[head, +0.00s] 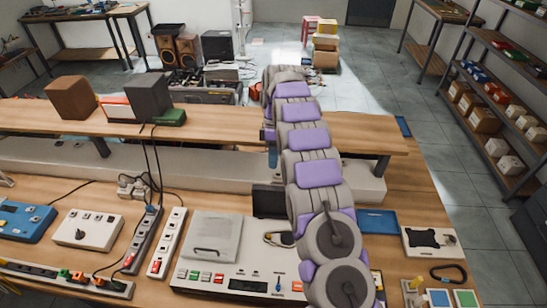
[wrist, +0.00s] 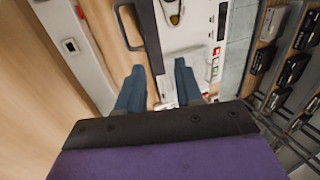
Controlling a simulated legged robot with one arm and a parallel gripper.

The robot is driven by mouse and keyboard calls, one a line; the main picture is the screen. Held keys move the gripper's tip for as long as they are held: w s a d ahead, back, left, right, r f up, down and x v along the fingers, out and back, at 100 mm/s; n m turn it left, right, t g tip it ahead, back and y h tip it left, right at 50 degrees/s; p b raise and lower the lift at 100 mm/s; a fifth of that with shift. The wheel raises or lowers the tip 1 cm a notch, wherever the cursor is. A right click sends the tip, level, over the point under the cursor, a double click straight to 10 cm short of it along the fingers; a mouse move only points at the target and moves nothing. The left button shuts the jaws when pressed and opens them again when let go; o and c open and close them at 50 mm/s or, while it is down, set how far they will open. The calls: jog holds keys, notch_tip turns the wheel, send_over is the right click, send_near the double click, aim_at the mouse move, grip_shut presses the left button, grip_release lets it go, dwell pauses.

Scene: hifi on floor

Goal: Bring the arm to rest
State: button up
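My arm (head: 318,174), grey with purple panels, is raised and reaches from the bottom of the head view over the workbench (head: 420,190). My gripper (wrist: 160,84) shows in the wrist view as two dark blue fingers standing apart with nothing held between them.
On the bench are a white hi-fi unit (head: 235,258), power strips (head: 167,243), a blue box (head: 22,220) and cables. A raised shelf (head: 225,122) bears a brown box (head: 72,98) and a dark box (head: 148,96). A loaded rack (head: 500,100) stands right; grey floor (head: 395,105) is clear before it.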

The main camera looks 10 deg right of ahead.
dwell(0.4)
jog(key=s+a+r+m+t+b, duration=0.1)
jog(key=s+r+m+b, duration=0.3)
jog(key=s, duration=0.7)
jog(key=s+r+m+b, duration=0.1)
jog(key=s+r+m, duration=0.4)
jog(key=s, duration=0.6)
jog(key=s+f+m+b, duration=0.2)
jog(key=s+f, duration=0.1)
jog(key=s, duration=0.9)
jog(key=s+f+m+t+h+b, duration=0.1)
jog(key=s+f+m+b, duration=0.1)
jog(key=s, duration=1.1)
notch_tip(320, 180, down, 2)
jog(key=shift+s+f+m, duration=0.15)
jog(key=shift+s+m, duration=0.05)
jog(key=shift+m, duration=0.6)
jog(key=shift+s+d, duration=0.1)
